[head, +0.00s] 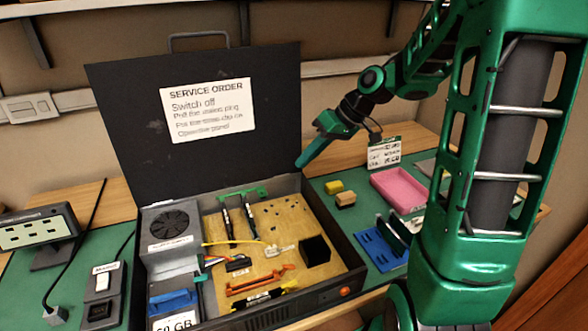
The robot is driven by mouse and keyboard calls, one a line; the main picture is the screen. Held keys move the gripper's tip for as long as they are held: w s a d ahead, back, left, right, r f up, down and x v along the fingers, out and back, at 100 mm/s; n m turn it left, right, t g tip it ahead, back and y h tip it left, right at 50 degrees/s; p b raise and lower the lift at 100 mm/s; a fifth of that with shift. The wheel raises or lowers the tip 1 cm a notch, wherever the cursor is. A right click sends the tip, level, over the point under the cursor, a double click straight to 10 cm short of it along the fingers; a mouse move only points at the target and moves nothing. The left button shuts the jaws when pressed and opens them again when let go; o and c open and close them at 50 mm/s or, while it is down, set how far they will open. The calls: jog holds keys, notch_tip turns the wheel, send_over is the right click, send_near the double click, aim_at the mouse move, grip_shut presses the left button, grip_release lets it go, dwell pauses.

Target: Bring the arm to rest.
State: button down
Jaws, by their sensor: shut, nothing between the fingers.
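My green arm comes in from the right side of the head view and reaches left. My gripper (303,163) is shut and empty. It hangs in the air by the right edge of the open black case lid (120,120), above the case's right rim. I cannot tell whether it touches the lid.
The open case (330,312) holds a fan unit, a tan board and several small parts. To its right are a yellow block (334,187), a pink tray (383,177) and a blue rack (372,249).

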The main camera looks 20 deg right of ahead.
jog(key=shift+s+d+r, duration=0.15)
jog(key=shift+d+r, duration=0.1)
jog(key=shift+r, duration=0.15)
jog(key=s+d+m+g+h, duration=0.1)
jog(key=s+d+m+h, duration=0.2)
jog(key=s, duration=1.1)
jog(key=s+d+f+m+g+h, duration=0.1)
jog(key=s+d+m, duration=0.5)
jog(key=s, duration=0.8)
jog(key=shift+s+g+h, duration=0.4)
jog(key=shift+g+h, duration=0.4)
jog(key=shift+h, duration=0.3)
